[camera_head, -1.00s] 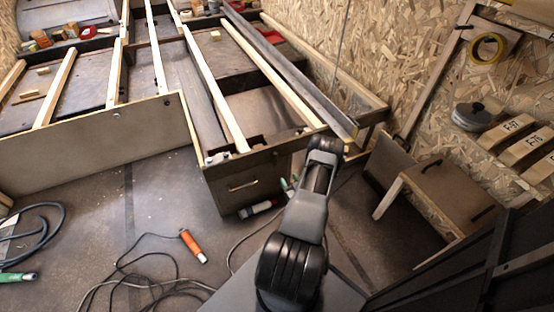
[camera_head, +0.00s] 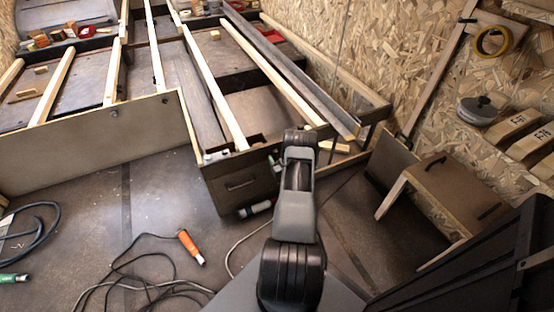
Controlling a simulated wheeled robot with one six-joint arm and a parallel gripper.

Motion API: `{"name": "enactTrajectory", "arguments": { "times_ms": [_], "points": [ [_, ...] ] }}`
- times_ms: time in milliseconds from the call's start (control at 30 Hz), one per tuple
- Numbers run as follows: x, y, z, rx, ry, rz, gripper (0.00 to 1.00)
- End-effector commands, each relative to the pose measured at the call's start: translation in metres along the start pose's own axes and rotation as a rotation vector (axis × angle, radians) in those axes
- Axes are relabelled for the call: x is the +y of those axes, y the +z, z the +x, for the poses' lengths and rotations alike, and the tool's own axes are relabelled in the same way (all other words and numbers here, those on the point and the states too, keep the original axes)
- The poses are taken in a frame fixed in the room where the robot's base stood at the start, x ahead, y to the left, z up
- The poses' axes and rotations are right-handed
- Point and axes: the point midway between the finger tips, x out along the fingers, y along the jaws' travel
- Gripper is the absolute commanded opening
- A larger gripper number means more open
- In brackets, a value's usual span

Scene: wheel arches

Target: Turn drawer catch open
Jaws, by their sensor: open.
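The drawer front (camera_head: 238,194) is a dark brown panel at the near end of the wooden frame. It has a slim handle (camera_head: 241,185) across its face. I cannot make out a catch on it for certain. My arm rises from the bottom middle, and its wrist is just right of the drawer front, covering what lies behind. Only a small part of my gripper (camera_head: 275,161) shows at the wrist's left, near the drawer's right edge. It is open, and I see nothing held. Its fingertips are not clear, and I cannot tell whether it touches the drawer.
Pale wooden slats (camera_head: 213,85) run back across the frame. An orange-handled tool (camera_head: 190,246) and cables lie on the floor at left. A brown box-like bench (camera_head: 447,193) stands at right. Floor at left centre is clear.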

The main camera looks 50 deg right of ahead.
Motion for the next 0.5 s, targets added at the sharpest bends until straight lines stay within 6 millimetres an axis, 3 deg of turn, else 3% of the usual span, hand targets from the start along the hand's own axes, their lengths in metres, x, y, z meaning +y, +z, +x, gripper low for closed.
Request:
{"name": "enactTrajectory", "arguments": {
  "times_ms": [267,500],
  "points": [
    [0.0002,-0.0004,0.0010,0.000,0.000,0.000,0.51],
    [0.0003,-0.0003,0.0008,0.000,0.000,0.000,0.29]
  ]
}}
